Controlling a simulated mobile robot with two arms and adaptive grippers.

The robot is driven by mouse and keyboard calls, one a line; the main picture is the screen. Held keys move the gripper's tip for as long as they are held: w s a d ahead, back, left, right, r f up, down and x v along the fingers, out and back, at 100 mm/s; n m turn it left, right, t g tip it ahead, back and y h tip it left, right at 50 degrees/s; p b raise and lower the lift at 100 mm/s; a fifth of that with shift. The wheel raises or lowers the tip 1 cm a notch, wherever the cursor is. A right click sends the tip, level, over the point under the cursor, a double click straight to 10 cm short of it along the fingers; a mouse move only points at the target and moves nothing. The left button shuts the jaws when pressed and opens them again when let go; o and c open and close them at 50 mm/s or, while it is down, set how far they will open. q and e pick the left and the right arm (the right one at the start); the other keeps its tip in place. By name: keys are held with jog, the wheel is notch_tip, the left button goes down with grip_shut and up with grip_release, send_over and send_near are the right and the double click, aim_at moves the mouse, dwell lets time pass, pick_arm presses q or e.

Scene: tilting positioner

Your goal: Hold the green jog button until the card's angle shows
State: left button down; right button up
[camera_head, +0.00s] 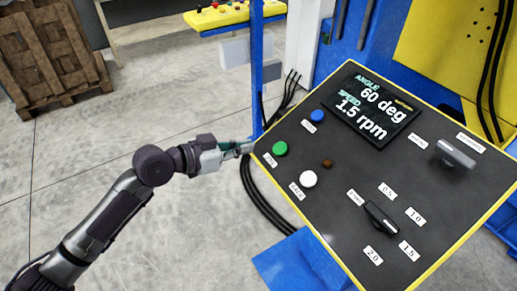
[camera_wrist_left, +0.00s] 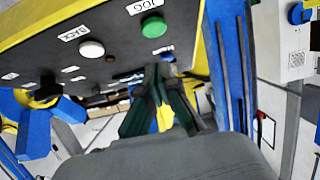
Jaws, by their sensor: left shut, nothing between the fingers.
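The green jog button (camera_head: 279,148) is on the left side of the dark sloping control panel (camera_head: 345,175). It also shows in the wrist view (camera_wrist_left: 154,27), beside a label reading JOG. My left gripper (camera_head: 248,147) is shut and empty, just left of the panel edge, with a gap between its fingertips and the green button. In the wrist view its dark green fingers (camera_wrist_left: 160,75) are together below the button. The display (camera_head: 367,104) reads angle 60 deg and speed 1.5 rpm. I cannot make out a card with an angle. My right gripper is not in view.
A white button (camera_head: 309,179) and a blue button (camera_head: 317,116) are near the green one. A black speed knob (camera_head: 381,219) and a grey switch (camera_head: 456,153) are farther right. A blue post (camera_head: 257,70) stands behind my gripper. The floor at left has wooden pallets (camera_head: 48,55).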

pick_arm(q)
jog(key=v, duration=0.3)
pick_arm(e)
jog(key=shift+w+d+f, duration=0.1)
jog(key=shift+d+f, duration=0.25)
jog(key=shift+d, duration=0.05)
pick_arm(q)
jog(key=shift+w+d, duration=0.1)
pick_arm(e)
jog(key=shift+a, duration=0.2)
